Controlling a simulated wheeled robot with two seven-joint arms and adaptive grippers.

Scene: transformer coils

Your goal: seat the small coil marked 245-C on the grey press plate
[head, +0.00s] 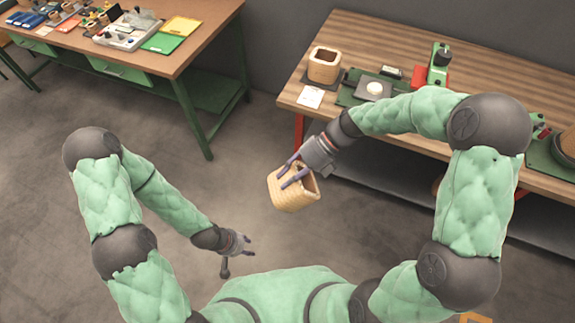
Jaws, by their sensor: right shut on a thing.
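My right gripper (281,178) is shut on the wall of a tan, hollow, rounded-square coil (294,198). It holds the coil tilted in the air, over the floor in front of the right workbench. No marking such as 245-C can be read on it. A similar tan coil (324,68) stands upright on a dark pad at the left end of that bench. A light grey plate with a pale round top (374,90), likely the press plate, sits on a green base right of that coil. My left gripper (241,256) is open and empty, low over the floor.
A white card (311,97) lies before the standing coil. A green press-like device (439,64) with a red part stands behind the plate. My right forearm crosses the bench's front. A left table (190,52) holds trays and small parts; floor lies between.

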